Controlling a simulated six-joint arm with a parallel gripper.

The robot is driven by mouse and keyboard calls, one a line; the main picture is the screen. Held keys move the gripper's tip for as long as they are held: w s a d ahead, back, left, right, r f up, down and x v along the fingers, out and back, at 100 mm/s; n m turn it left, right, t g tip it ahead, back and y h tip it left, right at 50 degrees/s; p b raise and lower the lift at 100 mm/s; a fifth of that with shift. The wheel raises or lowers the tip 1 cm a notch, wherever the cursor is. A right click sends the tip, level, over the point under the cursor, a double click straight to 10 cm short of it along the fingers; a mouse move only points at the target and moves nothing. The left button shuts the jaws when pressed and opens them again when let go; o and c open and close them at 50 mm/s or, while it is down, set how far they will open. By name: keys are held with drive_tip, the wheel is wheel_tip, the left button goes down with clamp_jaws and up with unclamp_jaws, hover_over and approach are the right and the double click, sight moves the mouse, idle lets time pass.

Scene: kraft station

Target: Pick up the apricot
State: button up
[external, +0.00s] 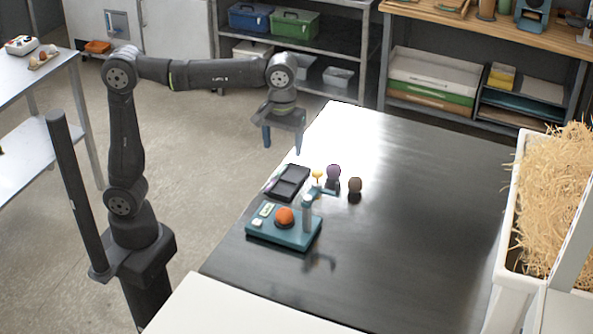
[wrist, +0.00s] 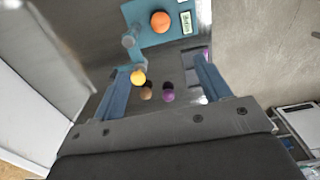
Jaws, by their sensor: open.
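An orange round fruit, which looks like the apricot (external: 285,217), sits on a teal device (external: 283,238) on the dark table. It also shows at the top of the wrist view (wrist: 160,21). A small yellow ball (external: 318,173), a purple ball (external: 333,171) and a brown ball (external: 355,184) are behind and to the right of the device.
A grey post (external: 307,213) rises from the device just right of the orange fruit. A black compartment tray (external: 287,182) lies behind the device. A white bin of straw (external: 510,215) stands at the right. The table's right half is clear.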

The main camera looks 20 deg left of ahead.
drive_tip(key=m+h, duration=0.3)
drive_tip(key=m, duration=1.3)
approach(283, 209)
drive_tip(key=shift+t, duration=0.3)
drive_tip(key=x, duration=0.5)
drive_tip(key=shift+s+d, duration=0.1)
drive_tip(key=shift+s, duration=0.05)
drive_tip(key=shift+x, duration=2.6)
drive_tip(key=shift+s, duration=0.15)
drive_tip(key=c, duration=1.2)
drive_tip(key=shift+o, duration=0.2)
